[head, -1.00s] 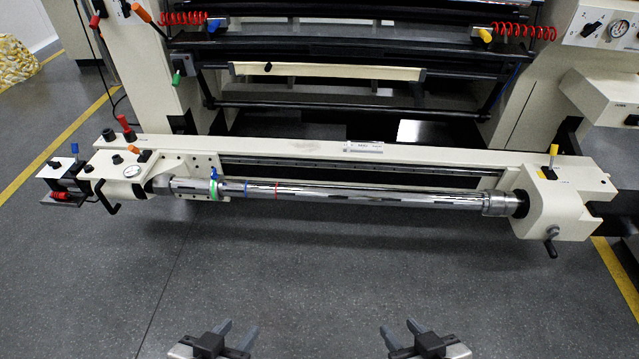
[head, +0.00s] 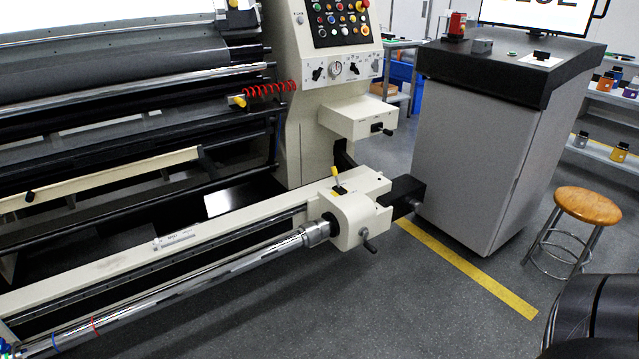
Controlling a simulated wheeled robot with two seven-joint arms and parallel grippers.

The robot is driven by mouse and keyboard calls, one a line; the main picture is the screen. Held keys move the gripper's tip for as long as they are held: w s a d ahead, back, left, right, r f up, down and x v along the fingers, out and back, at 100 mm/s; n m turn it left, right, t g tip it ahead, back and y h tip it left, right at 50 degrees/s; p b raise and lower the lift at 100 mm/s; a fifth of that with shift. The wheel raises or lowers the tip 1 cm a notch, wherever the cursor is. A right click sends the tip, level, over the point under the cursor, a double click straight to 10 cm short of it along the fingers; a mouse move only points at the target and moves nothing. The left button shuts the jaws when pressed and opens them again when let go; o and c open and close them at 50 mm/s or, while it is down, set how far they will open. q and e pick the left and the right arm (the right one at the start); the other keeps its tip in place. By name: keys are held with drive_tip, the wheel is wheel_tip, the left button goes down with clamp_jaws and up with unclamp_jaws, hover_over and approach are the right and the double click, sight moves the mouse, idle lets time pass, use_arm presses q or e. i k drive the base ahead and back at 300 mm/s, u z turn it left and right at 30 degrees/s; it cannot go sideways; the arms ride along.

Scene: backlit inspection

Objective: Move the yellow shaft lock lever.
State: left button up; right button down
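The yellow shaft lock lever (head: 336,175) stands nearly upright, slightly tilted, on top of the cream end housing (head: 360,212) at the right end of the shaft. The chrome shaft (head: 215,272) runs from the lower left into a collar at this housing. A black crank handle (head: 369,242) is on the front of the housing. Neither of my grippers is in the head view, and nothing touches the lever.
A grey cabinet with a dark top (head: 470,150) stands right of the housing. A wooden stool (head: 587,206) is further right. A dark rounded object (head: 592,315) fills the lower right corner. Floor in front of the shaft is clear, with a yellow line (head: 470,270).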

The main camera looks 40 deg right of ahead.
sight(333, 169)
drive_tip(key=u, duration=0.7)
drive_tip(key=k, duration=0.2)
drive_tip(key=z, duration=2.2)
drive_tip(key=i, duration=0.9)
drive_tip(key=u, duration=0.5)
drive_tip(key=i, duration=0.8)
drive_tip(key=u, duration=0.7)
drive_tip(key=i, duration=0.95)
